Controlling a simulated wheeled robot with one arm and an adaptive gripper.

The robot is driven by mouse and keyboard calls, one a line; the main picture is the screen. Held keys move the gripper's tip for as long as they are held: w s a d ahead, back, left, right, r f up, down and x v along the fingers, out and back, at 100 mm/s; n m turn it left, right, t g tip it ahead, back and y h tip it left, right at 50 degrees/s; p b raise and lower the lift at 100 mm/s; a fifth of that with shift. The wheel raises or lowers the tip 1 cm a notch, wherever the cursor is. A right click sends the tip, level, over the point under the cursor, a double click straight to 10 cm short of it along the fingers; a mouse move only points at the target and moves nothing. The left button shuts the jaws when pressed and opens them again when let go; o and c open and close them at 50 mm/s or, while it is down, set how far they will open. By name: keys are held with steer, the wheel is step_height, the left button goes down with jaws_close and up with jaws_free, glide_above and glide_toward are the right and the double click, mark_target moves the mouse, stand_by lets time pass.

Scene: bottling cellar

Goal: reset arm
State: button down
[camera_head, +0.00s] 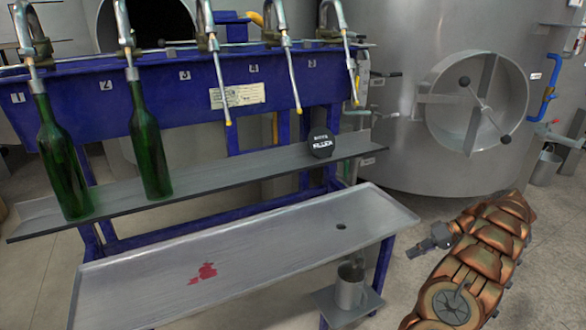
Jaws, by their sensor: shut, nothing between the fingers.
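My copper-coloured arm shows at the lower right, over the floor beside the bottling bench. My gripper (412,251) is a small grey end that sticks out to the left from the arm. It is shut and empty. It is to the right of the metal drip tray (290,232), apart from it in the picture. Part of my arm runs out of the picture at the bottom.
The blue filler bench (100,92) has several spouts. Two green bottles (62,165) (150,145) stand under spouts on a grey shelf (240,165) with a black round disc (320,142). A metal mug (350,288) stands under the tray. A large steel tank (415,120) stands behind.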

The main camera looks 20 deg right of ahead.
steer(key=w+a+r+g+p, duration=0.1)
steer(key=w+a+r+p, duration=0.1)
steer(key=a+r+p, duration=0.5)
steer(key=w+a+r+g+p, duration=0.1)
steer(key=w+a+r+p, duration=0.15)
steer(key=a+r, duration=0.95)
steer(key=s+a+r+g+h+p, duration=0.1)
steer(key=s+a+r+p, duration=0.1)
steer(key=a+r+p, duration=0.3)
steer(key=s+a+r+n+g+p, duration=0.1)
steer(key=s+a+r, duration=0.25)
steer(key=r, duration=0.25)
steer(key=s+a+r+g+h+p, duration=0.1)
steer(key=a+r+p, duration=0.25)
steer(key=r, duration=0.25)
steer(key=s+a+r+g+h+p, duration=0.1)
steer(key=s+a+r+h+p, duration=0.1)
steer(key=s+a+r+p, duration=0.4)
steer(key=s+a+r+h+p, duration=0.1)
steer(key=s+a+r+p, duration=0.4)
steer(key=s, duration=0.4)
steer(key=s+d+r+h+p, duration=0.1)
steer(key=s+r+h+p, duration=0.1)
steer(key=s, duration=0.5)
steer(key=s+d+r+h+p, duration=0.1)
steer(key=s+r+h+p, duration=0.1)
steer(key=s+r+p, duration=0.3)
steer(key=s+p, duration=0.2)
steer(key=s, duration=0.1)
steer(key=shift+s+r, duration=0.25)
